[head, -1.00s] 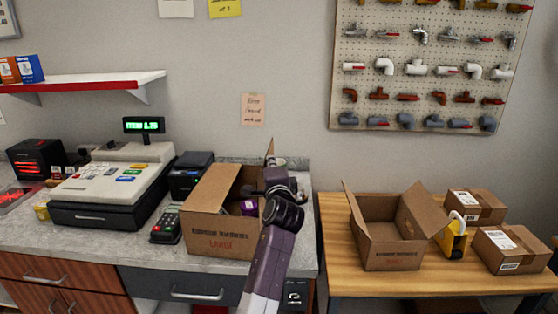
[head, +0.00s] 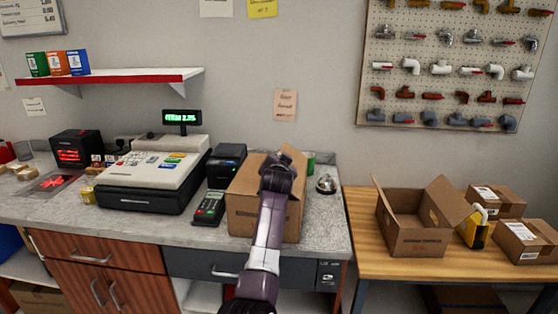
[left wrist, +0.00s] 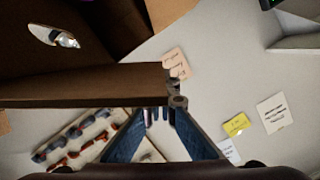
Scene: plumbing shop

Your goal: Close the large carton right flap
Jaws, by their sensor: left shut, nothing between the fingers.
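The large carton (head: 243,222) stands on the counter, its top partly covered by my left arm. My left gripper (head: 285,158) is over the carton's top right side and appears shut and empty. A brown flap edge (head: 299,160) shows just beside it; its exact angle is hard to tell. In the left wrist view, a brown cardboard panel (left wrist: 85,86) reaches from the left edge to my closed fingertips (left wrist: 176,98), close against its end; I cannot tell whether they touch. A silver item (left wrist: 53,36) shows against dark brown cardboard. My right gripper is not in view.
A card terminal (head: 210,208) and cash register (head: 150,180) stand left of the carton. A bell (head: 326,184) and green can (head: 310,160) are to its right and behind. A smaller open carton (head: 415,242) sits on the wooden table.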

